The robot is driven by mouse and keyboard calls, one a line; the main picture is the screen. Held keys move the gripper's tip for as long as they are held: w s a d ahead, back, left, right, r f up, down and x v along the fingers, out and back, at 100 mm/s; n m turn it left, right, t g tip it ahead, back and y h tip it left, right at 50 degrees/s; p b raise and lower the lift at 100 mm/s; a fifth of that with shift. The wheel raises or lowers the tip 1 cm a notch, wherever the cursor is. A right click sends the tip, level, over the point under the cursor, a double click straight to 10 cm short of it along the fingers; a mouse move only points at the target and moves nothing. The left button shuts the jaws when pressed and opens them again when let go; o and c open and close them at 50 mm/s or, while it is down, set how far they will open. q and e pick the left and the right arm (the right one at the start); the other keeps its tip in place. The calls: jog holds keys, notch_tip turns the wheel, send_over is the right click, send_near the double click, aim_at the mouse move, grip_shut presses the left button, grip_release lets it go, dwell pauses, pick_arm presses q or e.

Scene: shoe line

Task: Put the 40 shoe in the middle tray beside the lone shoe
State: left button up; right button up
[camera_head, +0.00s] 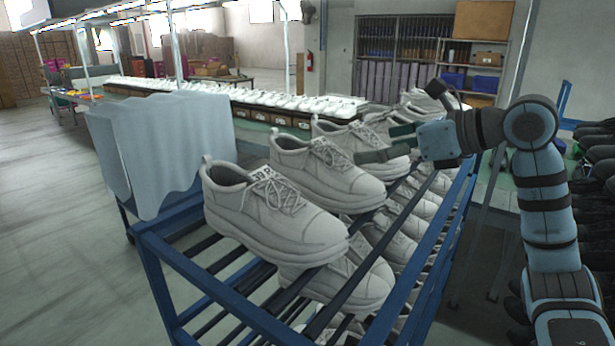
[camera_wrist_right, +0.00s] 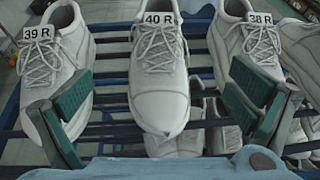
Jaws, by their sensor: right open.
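In the right wrist view the white shoe marked 40 R (camera_wrist_right: 158,100) is in the middle, toe towards the camera. The 39 R shoe (camera_wrist_right: 70,47) is to its left and the 38 R shoe (camera_wrist_right: 262,47) to its right. My right gripper (camera_wrist_right: 160,95) is open and empty, with one green-padded finger on each side of the 40 R shoe. In the head view this gripper (camera_head: 380,143) is over the row of shoes. The near shoe (camera_head: 270,215) there reads 39 R; I cannot read the others. I cannot make out the middle tray or lone shoe. My left gripper is not in view.
The shoes rest on bars of a blue rack (camera_head: 240,311), with more shoes on a lower level. A grey-blue cloth-like cover (camera_head: 150,150) stands left of it. A long table (camera_head: 262,116) of white shoes is behind. Open floor (camera_head: 60,240) lies left.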

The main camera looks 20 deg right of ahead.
aim_at(339, 158)
jog(key=p+x, duration=0.1)
jog(key=x, duration=0.6)
jog(key=shift+w, duration=0.2)
jog(key=x, duration=0.2)
jog(key=p+x, duration=0.1)
jog(key=x, duration=0.1)
jog(key=shift+w+a+f, duration=0.15)
jog(key=shift+a+f, duration=0.1)
jog(key=shift+f, duration=0.1)
jog(key=shift+w+a+f, duration=0.1)
jog(key=shift+w+f, duration=0.1)
jog(key=shift+w, duration=0.15)
jog(key=shift+s+r, duration=0.1)
jog(key=c, duration=1.5)
